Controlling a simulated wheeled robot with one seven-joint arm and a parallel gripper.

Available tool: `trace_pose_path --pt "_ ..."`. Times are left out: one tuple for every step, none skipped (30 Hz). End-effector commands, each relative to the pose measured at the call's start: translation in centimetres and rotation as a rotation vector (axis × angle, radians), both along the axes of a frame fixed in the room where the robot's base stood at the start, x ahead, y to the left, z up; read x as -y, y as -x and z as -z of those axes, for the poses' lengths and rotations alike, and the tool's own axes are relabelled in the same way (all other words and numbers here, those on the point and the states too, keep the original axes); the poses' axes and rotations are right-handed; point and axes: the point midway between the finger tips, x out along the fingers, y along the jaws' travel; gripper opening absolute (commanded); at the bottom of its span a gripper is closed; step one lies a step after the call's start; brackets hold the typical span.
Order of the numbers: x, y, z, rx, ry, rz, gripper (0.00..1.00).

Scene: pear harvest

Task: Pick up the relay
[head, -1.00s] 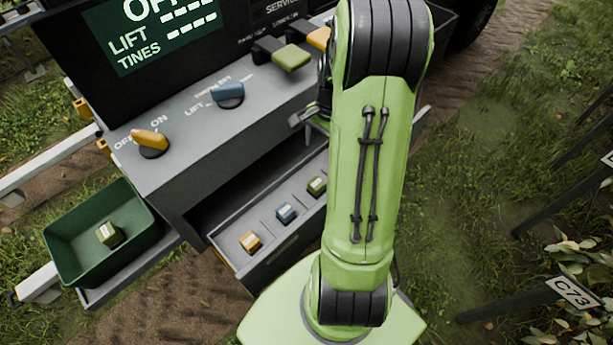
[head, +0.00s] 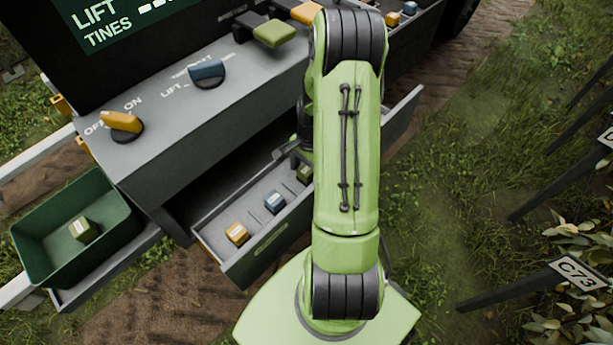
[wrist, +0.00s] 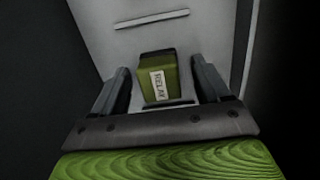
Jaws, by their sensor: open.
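A green relay (wrist: 158,84) with a white label reading RELAY stands in a grey drawer compartment in the wrist view. My gripper (wrist: 160,74) is open, one dark finger on each side of the relay, with gaps left and right. I cannot tell how deep the fingertips reach beside it. In the head view the relay (head: 304,173) is partly hidden by my arm, at the right of the visible row in the open drawer (head: 262,252). My gripper (head: 297,156) shows there only as a dark part at the drawer.
A blue block (head: 274,202) and an orange block (head: 237,233) sit left of the relay in the drawer. A green bin (head: 38,275) at the left holds another green block (head: 83,229). The console (head: 170,130) with its knobs overhangs the drawer.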

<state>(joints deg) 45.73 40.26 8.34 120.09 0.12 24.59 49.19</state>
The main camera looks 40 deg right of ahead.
Motion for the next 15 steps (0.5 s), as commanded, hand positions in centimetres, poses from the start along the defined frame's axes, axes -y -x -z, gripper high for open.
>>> trace_pose_path --pt "-0.02 -0.01 0.31 0.001 0.001 0.000 0.76" --pt "-0.01 -0.02 0.25 0.001 0.001 0.000 0.76" --pt "0.01 -0.03 0.15 0.001 0.002 0.000 0.76" --pt "0.01 -0.03 0.11 0.001 0.002 0.000 0.76" --pt "0.01 -0.03 0.09 0.001 0.002 0.000 0.76" --pt "0.01 -0.02 0.08 0.001 0.002 0.000 0.73" --pt "0.02 -0.02 0.07 0.001 0.002 0.000 0.68" --pt "0.02 -0.02 0.06 0.001 0.002 0.000 0.63" --pt "0.02 -0.02 0.06 0.001 0.002 0.000 0.57" --pt "0.02 -0.02 0.05 0.001 0.002 0.000 0.53" --pt "0.02 -0.02 0.05 0.001 0.002 0.000 0.48" --pt "0.02 -0.02 0.05 0.001 0.002 0.000 0.42" --pt "0.02 -0.02 0.05 0.001 0.002 0.000 0.37" --pt "0.02 -0.02 0.05 0.001 0.002 0.000 0.33" --pt "0.02 -0.02 0.05 0.001 0.002 0.000 0.27"
